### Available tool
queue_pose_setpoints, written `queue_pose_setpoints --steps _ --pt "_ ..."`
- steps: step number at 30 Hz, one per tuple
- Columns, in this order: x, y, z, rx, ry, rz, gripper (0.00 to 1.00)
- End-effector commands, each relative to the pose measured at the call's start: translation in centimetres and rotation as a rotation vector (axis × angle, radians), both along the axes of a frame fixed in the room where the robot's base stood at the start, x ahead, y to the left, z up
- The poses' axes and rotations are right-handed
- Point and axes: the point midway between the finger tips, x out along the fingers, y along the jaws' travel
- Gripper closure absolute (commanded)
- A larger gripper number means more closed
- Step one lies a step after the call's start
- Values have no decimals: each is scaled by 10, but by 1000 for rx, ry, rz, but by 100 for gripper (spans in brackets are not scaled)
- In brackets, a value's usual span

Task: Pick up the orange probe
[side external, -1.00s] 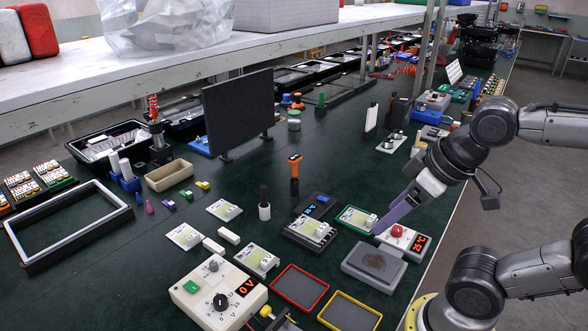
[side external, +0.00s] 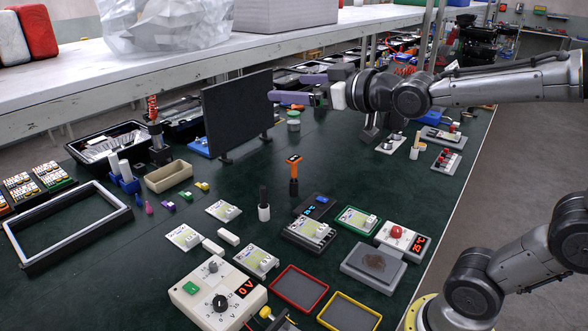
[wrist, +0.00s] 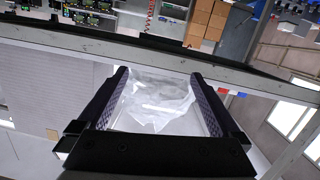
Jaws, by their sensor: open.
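An upright tool with an orange-and-black head and dark handle (side external: 294,172) stands mid-table in the side view. It is the clearest orange candidate, but I cannot tell for sure that it is the probe. My gripper (side external: 277,88) is well above and behind it, beside the right edge of the black panel, with its purple fingers pointing left. In the wrist view my gripper (wrist: 158,80) has its fingers wide apart with nothing between them. The tool is not recognisable in the wrist view.
The black upright panel (side external: 238,112) stands close to my fingers. The white shelf (side external: 190,62) carries a clear plastic bag (side external: 165,25), also seen in the wrist view (wrist: 158,100). A black-handled item in a white holder (side external: 264,207) and circuit boards stand nearby. Open green table lies right of the tool.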

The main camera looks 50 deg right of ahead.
Motion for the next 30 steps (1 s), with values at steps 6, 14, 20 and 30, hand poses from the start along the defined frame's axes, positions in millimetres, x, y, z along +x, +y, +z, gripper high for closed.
queue_pose_setpoints --steps 6,14,20,30 --pt "90 -37 -4 -47 -207 -1 0" --pt "157 -107 -86 -56 -367 -6 0" --pt "162 -171 -198 -12 -378 -54 0" --pt "116 -236 -360 92 -179 -199 0"
